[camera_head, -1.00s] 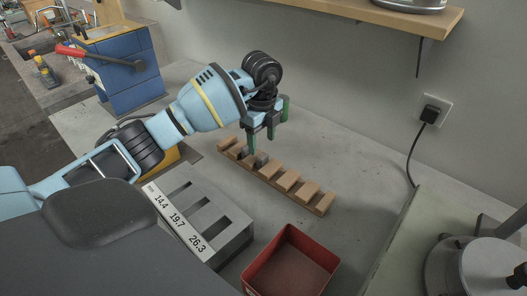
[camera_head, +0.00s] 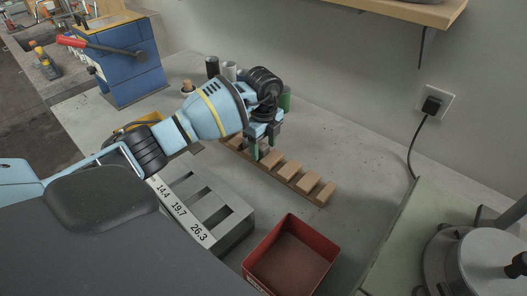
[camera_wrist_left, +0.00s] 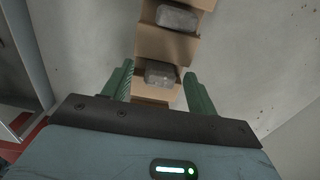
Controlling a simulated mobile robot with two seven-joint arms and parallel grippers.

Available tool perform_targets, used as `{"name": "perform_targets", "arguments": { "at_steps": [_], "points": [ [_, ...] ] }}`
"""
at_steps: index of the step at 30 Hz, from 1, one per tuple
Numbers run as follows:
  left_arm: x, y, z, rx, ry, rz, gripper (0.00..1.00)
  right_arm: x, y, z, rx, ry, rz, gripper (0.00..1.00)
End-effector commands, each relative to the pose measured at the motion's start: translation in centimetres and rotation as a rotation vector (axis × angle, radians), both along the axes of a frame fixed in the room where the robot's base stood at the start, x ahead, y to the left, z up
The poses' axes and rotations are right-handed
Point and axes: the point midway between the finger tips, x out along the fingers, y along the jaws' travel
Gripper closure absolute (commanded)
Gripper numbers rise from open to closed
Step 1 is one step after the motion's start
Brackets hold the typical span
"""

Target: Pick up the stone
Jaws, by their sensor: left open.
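A wooden rack (camera_head: 299,184) with slanted slots lies on the bench. In the left wrist view, a grey stone (camera_wrist_left: 161,73) sits in a slot of the rack (camera_wrist_left: 165,45), between the two green fingers. A second grey stone (camera_wrist_left: 177,17) lies in a slot farther up that view. My left gripper (camera_head: 264,144) is open, its fingers low over the rack on either side of the nearer stone; contact cannot be told. The arm and fingers hide the rack's far left part and the stones in the head view. My right gripper is out of view.
A grey slotted block (camera_head: 205,212) marked 14.4, 19.7 and 26.3 and a red bin (camera_head: 292,258) stand in front of the rack. Several cylinders (camera_head: 212,67) stand behind the arm.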

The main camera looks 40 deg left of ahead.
Motion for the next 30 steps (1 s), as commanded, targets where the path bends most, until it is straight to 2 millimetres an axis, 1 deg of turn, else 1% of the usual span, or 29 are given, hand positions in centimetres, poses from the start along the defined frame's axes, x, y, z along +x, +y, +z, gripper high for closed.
{"name": "perform_targets", "arguments": {
  "at_steps": [1,3,10,11,21,22,27,30],
  "points": [
    [-0.05,-0.02,-0.83,0.0,0.002,0.001,0.42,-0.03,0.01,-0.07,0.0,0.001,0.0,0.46],
    [-0.03,-0.02,-1.38,0.0,0.001,0.001,0.42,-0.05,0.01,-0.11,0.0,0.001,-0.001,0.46],
    [0.01,-0.02,-1.52,0.0,-0.001,0.0,0.42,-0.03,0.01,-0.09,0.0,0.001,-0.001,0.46],
    [0.01,-0.02,-1.52,0.0,-0.001,0.0,0.44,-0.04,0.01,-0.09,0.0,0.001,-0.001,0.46],
    [0.01,0.0,-1.49,0.0,-0.001,0.0,0.89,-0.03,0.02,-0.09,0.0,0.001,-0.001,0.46],
    [0.01,0.0,-1.47,0.0,-0.002,0.0,0.91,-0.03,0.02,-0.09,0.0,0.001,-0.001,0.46],
    [0.02,0.0,-1.46,0.0,-0.002,0.0,0.91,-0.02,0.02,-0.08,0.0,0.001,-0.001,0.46],
    [0.05,0.02,-1.09,0.001,-0.003,0.0,0.91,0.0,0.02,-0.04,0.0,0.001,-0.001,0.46]
  ]
}}
